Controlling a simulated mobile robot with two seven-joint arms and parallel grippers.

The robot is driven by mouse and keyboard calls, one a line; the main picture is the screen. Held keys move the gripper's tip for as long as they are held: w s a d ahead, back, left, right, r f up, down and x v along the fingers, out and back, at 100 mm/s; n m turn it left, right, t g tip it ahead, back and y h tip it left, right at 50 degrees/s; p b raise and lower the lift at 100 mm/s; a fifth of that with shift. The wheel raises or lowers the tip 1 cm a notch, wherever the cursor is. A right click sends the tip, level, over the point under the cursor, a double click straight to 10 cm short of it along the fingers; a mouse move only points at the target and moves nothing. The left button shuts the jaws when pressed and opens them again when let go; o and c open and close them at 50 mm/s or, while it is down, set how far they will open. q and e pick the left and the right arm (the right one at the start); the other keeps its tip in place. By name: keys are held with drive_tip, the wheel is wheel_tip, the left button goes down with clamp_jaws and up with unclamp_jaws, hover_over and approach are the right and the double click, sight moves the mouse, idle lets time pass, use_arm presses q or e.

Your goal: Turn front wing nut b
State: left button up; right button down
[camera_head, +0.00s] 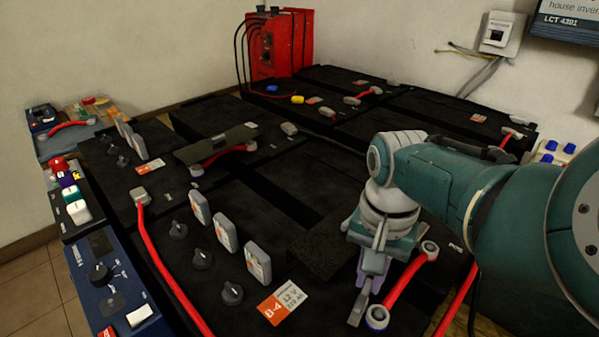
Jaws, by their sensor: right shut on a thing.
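My right gripper (366,290) reaches down from the right over the front black battery, its fingers closed. It is shut at the front terminal, beside the near end of a short red cable (405,281). That cable end has a blue ring (377,317) just right of the fingertips. The front wing nut between the fingers is mostly hidden by them, so its angle cannot be told. The cable's far end has a pale ring (430,249). An orange label marked B-4 (282,305) lies to the left. My left gripper is not in view.
Grey upright caps (226,231) and dark knobs (202,259) stand left of the gripper. A long red cable (165,268) runs along the left. A blue panel (111,285) lines the left edge; a red unit (277,45) stands at the back.

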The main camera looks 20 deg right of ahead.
drive_tip(key=shift+s+d+m+p, duration=0.1)
drive_tip(key=shift+s+m+p, duration=0.05)
drive_tip(key=shift+m, duration=0.55)
drive_tip(key=shift+s+d+m+p, duration=0.1)
drive_tip(key=shift+m+p, duration=0.05)
drive_tip(key=shift+m, duration=0.85)
drive_tip(key=c, duration=0.9)
unclamp_jaws()
